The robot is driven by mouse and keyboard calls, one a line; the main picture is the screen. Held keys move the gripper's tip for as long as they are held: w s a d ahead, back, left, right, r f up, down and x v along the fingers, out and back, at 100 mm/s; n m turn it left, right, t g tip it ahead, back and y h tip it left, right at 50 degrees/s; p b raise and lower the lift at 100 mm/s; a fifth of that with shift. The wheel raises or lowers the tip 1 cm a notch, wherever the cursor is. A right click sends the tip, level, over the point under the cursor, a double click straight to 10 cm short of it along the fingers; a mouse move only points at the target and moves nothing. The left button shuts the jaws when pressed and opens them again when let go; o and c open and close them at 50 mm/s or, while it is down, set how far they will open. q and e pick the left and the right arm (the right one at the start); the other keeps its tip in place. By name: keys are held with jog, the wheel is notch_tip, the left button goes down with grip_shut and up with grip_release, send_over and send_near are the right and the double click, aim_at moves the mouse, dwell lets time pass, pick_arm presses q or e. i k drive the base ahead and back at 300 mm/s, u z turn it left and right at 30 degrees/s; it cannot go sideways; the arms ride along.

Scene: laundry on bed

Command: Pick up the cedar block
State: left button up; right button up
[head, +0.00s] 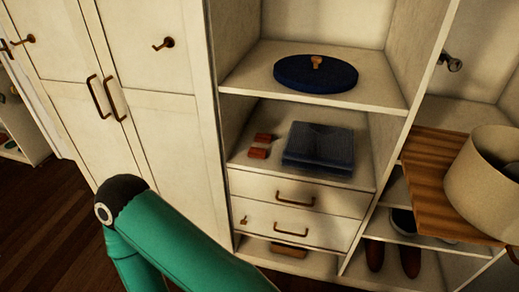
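Two small reddish-brown blocks lie on the middle shelf of the wardrobe, left of a folded dark blue cloth; they look like cedar blocks. The rear block (264,138) sits just behind the front block (258,153), with a small gap between them. Nothing covers either block. A green arm of mine crosses the lower left of the head view, below and left of the blocks. Neither of my grippers shows.
The folded dark blue cloth (319,146) lies close to the blocks. Above, a round navy item (316,74) with a small tan piece on it rests on the upper shelf (240,80). Drawers (300,195) are below. A beige lampshade-like object (480,185) stands at right.

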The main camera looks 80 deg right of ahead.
aim_at(256, 152)
jog(key=u, duration=0.3)
jog(key=i, duration=2)
jog(key=z, duration=1.65)
jog(key=i, duration=0.15)
jog(key=z, duration=1.55)
jog(key=k, duration=0.35)
jog(key=z, duration=0.4)
jog(key=i, duration=1.25)
jog(key=u, duration=0.35)
